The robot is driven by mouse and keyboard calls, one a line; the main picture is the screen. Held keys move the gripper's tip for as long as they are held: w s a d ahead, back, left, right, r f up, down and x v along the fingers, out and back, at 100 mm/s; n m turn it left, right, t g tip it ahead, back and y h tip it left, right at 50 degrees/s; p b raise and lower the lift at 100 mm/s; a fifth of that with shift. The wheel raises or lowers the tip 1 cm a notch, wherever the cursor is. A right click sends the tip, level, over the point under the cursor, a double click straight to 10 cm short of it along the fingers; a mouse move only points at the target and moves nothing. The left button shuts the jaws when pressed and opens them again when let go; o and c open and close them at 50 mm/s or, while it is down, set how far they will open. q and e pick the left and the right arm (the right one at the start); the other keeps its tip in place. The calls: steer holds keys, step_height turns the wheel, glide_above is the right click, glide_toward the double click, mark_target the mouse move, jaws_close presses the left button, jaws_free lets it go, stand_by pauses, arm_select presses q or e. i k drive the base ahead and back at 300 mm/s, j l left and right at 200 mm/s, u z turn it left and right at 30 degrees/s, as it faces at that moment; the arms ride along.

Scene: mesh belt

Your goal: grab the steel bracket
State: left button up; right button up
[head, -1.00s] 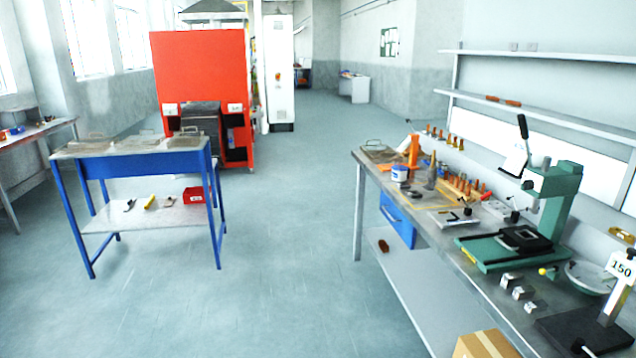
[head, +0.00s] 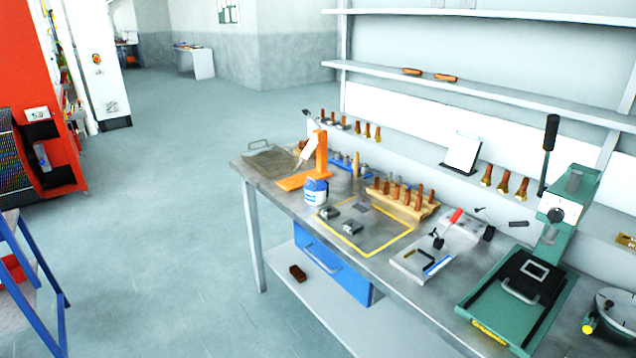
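Neither of my grippers shows in the head view.
The workbench (head: 375,264) also holds an orange stand (head: 320,155), a white-and-blue tub (head: 316,192), a wooden rack of tools (head: 405,204) and a green press (head: 520,290). A blue drawer (head: 333,268) hangs beneath. The floor at left (head: 180,230) is clear.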

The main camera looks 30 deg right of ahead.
mark_target(360, 205)
steer(key=i, duration=2.5)
steer(key=i+z, duration=0.25)
steer(key=z, duration=0.15)
steer(key=i+j+z, duration=0.1)
steer(key=z, duration=0.25)
steer(key=i+j+z, duration=0.2)
steer(key=i+z, duration=0.2)
steer(key=i+j+z, duration=0.1)
steer(key=j+z, duration=0.25)
steer(key=i+l, duration=0.05)
steer(key=l, duration=0.05)
